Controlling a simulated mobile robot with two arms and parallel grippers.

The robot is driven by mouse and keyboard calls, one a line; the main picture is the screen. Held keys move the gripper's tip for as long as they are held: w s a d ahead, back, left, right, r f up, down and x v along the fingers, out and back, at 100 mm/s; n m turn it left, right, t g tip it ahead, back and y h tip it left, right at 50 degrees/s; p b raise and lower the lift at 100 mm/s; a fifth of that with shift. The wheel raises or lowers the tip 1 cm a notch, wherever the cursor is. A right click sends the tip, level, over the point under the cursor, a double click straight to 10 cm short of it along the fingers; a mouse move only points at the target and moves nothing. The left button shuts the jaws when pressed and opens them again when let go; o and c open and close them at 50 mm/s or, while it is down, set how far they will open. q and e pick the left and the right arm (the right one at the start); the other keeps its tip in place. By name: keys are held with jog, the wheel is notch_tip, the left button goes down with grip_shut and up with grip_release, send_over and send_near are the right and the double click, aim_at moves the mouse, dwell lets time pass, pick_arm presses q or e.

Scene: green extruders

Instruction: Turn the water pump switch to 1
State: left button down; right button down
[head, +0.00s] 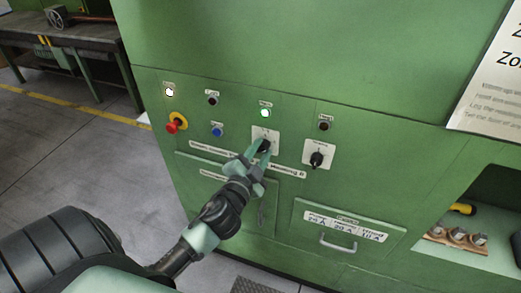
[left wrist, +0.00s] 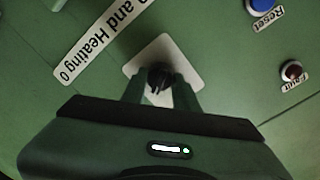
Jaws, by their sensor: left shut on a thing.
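A black rotary switch (head: 265,146) on a white plate sits on the green cabinet front, above a white label (head: 285,171) that ends in "Heating 0". My left gripper (head: 260,149) is at this switch, its two green fingers on either side of the knob, shut on it. The left wrist view shows the black knob (left wrist: 160,78) between the fingers (left wrist: 162,88), with the white plate behind it. The fingers partly hide the knob, so its exact pointer angle is unclear. My right gripper is not in view.
A second black rotary switch (head: 317,158) sits to the right. A lit green lamp (head: 265,113) is above the gripped switch. A red knob (head: 174,125) and a blue button (head: 217,130) are to the left. A handled drawer (head: 340,241) is below right.

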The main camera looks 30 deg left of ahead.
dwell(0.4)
pick_arm(q)
jog(key=c, duration=1.1)
grip_release()
jog(key=shift+o, duration=0.2)
jog(key=shift+s+f, duration=0.1)
jog(key=b+v, duration=0.3)
jog(key=v, duration=0.4)
jog(key=shift+s, duration=0.3)
jog(key=shift+d, duration=0.15)
